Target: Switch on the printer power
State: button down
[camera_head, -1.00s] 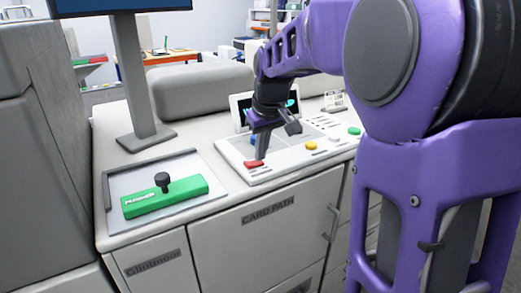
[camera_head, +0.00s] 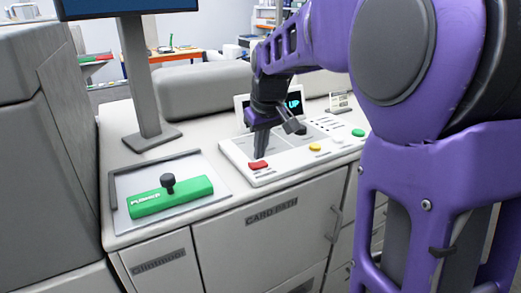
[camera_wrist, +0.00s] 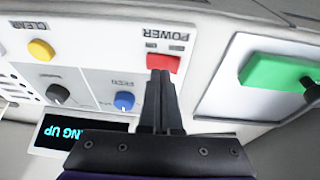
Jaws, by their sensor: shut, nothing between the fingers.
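The red power switch (camera_head: 258,165) sits at the left front corner of the white control panel (camera_head: 282,170). In the wrist view the red switch (camera_wrist: 163,63) lies just beyond my fingertips, under the word POWER. My gripper (camera_head: 261,153) is shut and empty, pointing down at the switch. In the wrist view my gripper (camera_wrist: 159,75) has its closed fingertips at the switch's near edge; I cannot tell whether they touch it. A small display (camera_wrist: 78,134) behind the panel is lit with cyan letters, partly hidden, ending in "NG UP".
A green block with a black knob (camera_head: 172,198) lies in a grey tray (camera_head: 203,205) to the left. A yellow button (camera_head: 315,147), a green button (camera_head: 358,132) and a blue knob (camera_wrist: 124,101) are on the panel. A monitor stand (camera_head: 142,80) rises at the back left.

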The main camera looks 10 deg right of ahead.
aim_at(261, 164)
notch_tip(261, 164, up, 4)
jog(key=shift+d+f+p, duration=0.1)
jog(key=shift+d+p, duration=0.05)
jog(key=shift+p, duration=1)
notch_tip(261, 164, up, 9)
jog(key=s+d, duration=0.2)
jog(key=shift+d+f+b, duration=0.2)
jog(key=shift+d+b, duration=0.2)
jog(key=shift+b, duration=0.05)
